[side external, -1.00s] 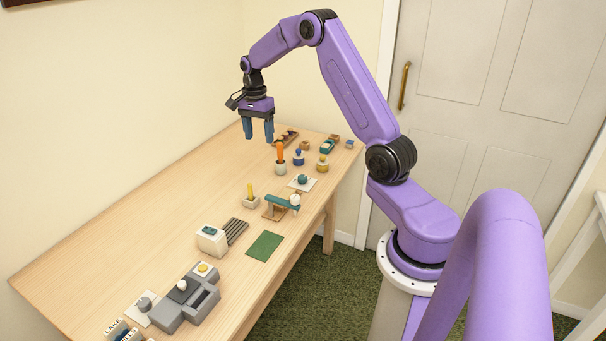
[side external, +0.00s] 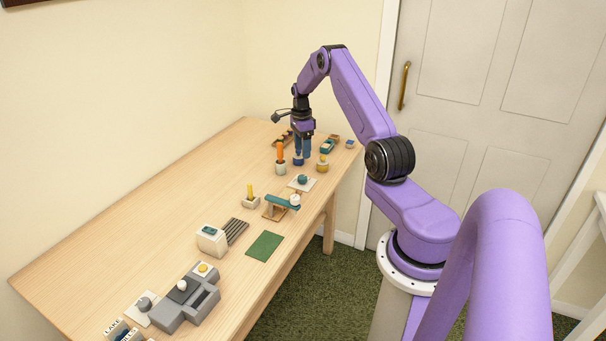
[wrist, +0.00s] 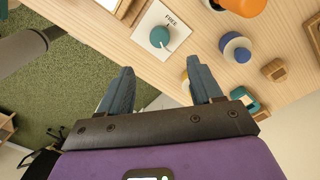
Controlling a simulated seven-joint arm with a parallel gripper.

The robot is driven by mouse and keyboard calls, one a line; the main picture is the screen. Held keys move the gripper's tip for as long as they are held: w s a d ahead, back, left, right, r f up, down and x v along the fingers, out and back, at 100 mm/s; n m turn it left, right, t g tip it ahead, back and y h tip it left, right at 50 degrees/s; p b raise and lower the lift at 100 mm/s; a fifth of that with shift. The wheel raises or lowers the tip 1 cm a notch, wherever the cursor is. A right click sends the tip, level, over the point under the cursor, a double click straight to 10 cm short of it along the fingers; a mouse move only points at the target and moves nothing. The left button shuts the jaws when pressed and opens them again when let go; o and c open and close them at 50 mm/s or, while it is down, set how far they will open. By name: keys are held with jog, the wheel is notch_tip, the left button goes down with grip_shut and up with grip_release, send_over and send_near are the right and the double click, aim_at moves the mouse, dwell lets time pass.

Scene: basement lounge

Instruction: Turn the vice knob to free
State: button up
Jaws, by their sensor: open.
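A teal round knob (side external: 302,180) sits on a white plate (side external: 293,186) near the table's right edge. In the wrist view the knob (wrist: 160,36) has a pale pointer toward its lower right. Small dark lettering on the plate (wrist: 152,22) may read "FREE", but is hard to make out. My gripper (side external: 302,151) is open and empty, pointing down above the table, beyond the knob in the side view. In the wrist view its fingers (wrist: 162,80) are apart, and the knob lies ahead of the gap, untouched.
A blue-topped piece (side external: 298,160) is just below my fingers. An orange candle-like piece (side external: 280,154) and a yellow-topped jar (side external: 322,164) stand close by. A teal-topped wooden piece (side external: 282,201) is in front of the knob. The table's left side is clear.

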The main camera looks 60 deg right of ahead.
aim_at(303, 176)
jog(key=f, duration=1)
jog(key=shift+s+a+f, duration=0.2)
jog(key=shift+a+f, duration=0.05)
jog(key=shift+f, duration=0.15)
jog(key=c, duration=1.1)
